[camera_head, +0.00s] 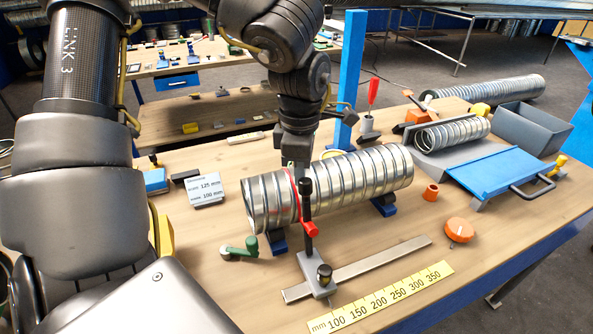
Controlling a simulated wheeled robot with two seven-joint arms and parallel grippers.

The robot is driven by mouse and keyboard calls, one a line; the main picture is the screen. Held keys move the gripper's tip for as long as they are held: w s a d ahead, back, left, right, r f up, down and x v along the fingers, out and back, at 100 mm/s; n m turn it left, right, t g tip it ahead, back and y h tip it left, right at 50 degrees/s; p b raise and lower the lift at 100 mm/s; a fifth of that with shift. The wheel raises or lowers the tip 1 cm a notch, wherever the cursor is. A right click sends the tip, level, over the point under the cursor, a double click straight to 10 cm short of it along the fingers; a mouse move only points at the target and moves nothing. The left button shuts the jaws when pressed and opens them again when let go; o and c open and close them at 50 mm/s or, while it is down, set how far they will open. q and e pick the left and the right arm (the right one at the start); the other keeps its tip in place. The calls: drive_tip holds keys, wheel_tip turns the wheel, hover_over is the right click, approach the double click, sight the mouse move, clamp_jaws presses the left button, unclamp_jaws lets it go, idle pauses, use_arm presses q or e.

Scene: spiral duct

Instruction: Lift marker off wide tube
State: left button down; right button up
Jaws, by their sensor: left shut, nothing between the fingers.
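The wide tube (372,176) is a shiny ribbed metal duct lying on blue supports in the middle of the bench. A thin red band (295,187), which looks like the marker, curves over the tube near its left end. A red knob (311,230) shows at the band's lower end, beside a black upright post (307,205) that partly hides this area. My left gripper (298,172) points down from above at the top of the tube, close to the band. Its fingers are shut and empty; whether they touch the band I cannot tell. My right gripper is out of view.
A metal slide bar (375,266) and yellow ruler (385,297) lie in front. A green-handled crank (240,249) and orange knob (459,230) flank the tube. A narrower duct (452,133), blue plate (500,170) and grey bin (535,127) stand right. A size sign (206,190) stands left.

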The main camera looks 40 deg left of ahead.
use_arm(q)
drive_tip(key=shift+s+d+f+b, duration=0.2)
drive_tip(key=shift+s+d+b, duration=0.05)
drive_tip(key=shift+s+d, duration=0.25)
drive_tip(key=shift+s+d+f+b, duration=0.2)
drive_tip(key=shift+s+d, duration=0.25)
drive_tip(key=shift+d, duration=0.05)
drive_tip(key=shift+a, duration=0.1)
wheel_tip(320, 180, up, 9)
drive_tip(key=w+a+p, duration=0.1)
drive_tip(key=a+p, duration=0.1)
drive_tip(key=p, duration=0.4)
drive_tip(key=shift+w+r, duration=0.2)
drive_tip(key=shift+w, duration=0.2)
idle(0.3)
